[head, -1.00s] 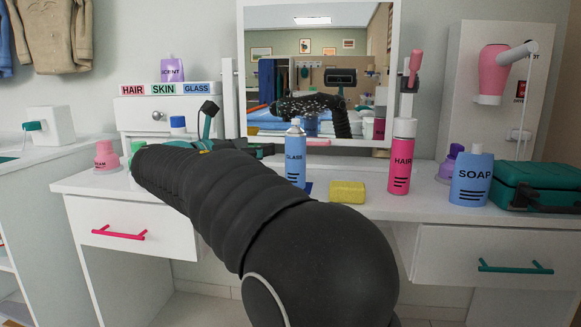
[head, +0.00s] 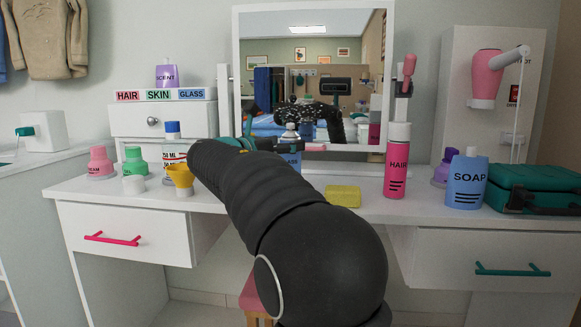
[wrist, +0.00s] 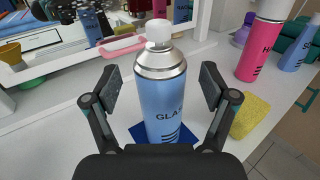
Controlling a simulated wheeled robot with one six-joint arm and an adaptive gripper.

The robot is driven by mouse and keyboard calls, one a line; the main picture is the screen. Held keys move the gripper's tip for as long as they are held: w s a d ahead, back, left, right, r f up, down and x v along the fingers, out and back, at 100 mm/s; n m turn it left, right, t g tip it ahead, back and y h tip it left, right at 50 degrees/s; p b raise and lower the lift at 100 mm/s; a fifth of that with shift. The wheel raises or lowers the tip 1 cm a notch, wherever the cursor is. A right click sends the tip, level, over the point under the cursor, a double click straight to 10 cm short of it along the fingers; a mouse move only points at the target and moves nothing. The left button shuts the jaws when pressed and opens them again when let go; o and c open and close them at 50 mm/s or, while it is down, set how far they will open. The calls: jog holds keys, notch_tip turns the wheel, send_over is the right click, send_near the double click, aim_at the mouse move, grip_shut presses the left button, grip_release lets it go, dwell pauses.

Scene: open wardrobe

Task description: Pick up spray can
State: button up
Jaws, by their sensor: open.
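A blue spray can (wrist: 162,105) marked GLASS, with a silver shoulder and white cap, stands upright on a dark blue square mat (wrist: 139,129) in the wrist view. In the head view the can (head: 292,160) is mostly hidden behind my arm; its top and a strip of blue show. My gripper (wrist: 164,88) is open, with one finger on each side of the can in the wrist view. Gaps show between both fingers and the can. A pink can (head: 397,170) marked HAIR stands to the right.
A yellow sponge (head: 343,196) lies right of the can. A blue SOAP bottle (head: 467,180) and green case (head: 535,188) stand farther right. A mirror (head: 241,60) rises behind. A yellow funnel (head: 180,178) and small bottles stand left on the white table (head: 375,206).

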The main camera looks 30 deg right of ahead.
jog(key=shift+x, duration=1.1)
grip_shut()
jog(key=shift+r, duration=0.15)
